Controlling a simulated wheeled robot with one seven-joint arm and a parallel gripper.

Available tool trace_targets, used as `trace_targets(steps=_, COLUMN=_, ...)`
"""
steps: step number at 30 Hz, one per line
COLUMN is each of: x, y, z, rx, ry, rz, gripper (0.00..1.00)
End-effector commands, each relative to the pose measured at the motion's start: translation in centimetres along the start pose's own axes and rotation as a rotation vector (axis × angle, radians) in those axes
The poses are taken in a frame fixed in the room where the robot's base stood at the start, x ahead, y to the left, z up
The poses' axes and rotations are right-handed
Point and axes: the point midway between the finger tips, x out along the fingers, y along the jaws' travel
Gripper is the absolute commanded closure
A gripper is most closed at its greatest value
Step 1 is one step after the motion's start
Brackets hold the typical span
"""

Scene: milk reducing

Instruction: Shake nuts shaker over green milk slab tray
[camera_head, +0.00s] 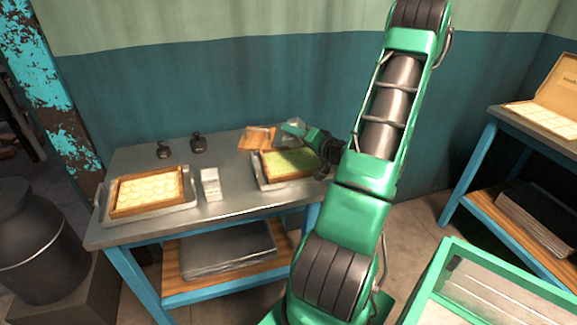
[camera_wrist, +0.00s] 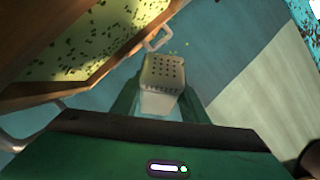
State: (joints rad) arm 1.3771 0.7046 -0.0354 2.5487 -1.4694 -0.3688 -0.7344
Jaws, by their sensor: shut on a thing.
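The nuts shaker (camera_wrist: 163,72) is pale, with a perforated top. In the wrist view it is between the two green fingers of my gripper (camera_wrist: 160,104), which is shut on it, and its holed end faces away from the palm. In the head view my gripper (camera_head: 294,131) is above the back edge of the green milk slab tray; the shaker is hard to make out there. The green milk slab tray (camera_head: 318,171) has a wooden frame on a metal tray. Its green slab (camera_head: 290,160) carries dark bits, seen at upper left in the wrist view (camera_wrist: 60,45). Small yellowish specks show near the shaker.
A wooden-framed tray of pale round pieces (camera_head: 147,190) stands at the table's left. A white block (camera_head: 210,184) sits between the trays. Two dark shakers or bottles (camera_head: 198,143) stand at the back. Orange-brown pieces (camera_head: 257,138) lie behind the green tray.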

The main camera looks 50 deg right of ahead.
Motion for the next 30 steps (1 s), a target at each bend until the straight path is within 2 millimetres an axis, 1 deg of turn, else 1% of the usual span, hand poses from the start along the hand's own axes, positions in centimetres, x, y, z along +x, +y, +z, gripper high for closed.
trace_targets(steps=3, x=0.0, y=-0.1, z=-0.1, rx=-0.001, ry=0.003, rz=0.0, gripper=0.86)
trace_targets(steps=10, x=-0.2, y=-1.5, z=-0.8, rx=-0.002, ry=0.005, rz=0.0, gripper=0.86)
trace_targets(steps=21, x=-0.2, y=-2.7, z=-1.2, rx=0.0, ry=0.002, rz=0.0, gripper=0.86)
trace_targets(steps=26, x=-0.1, y=-2.7, z=-1.1, rx=0.002, ry=0.0, rz=0.001, gripper=0.86)
trace_targets(steps=30, x=0.0, y=-2.1, z=-0.5, rx=0.01, ry=-0.003, rz=0.004, gripper=0.86)
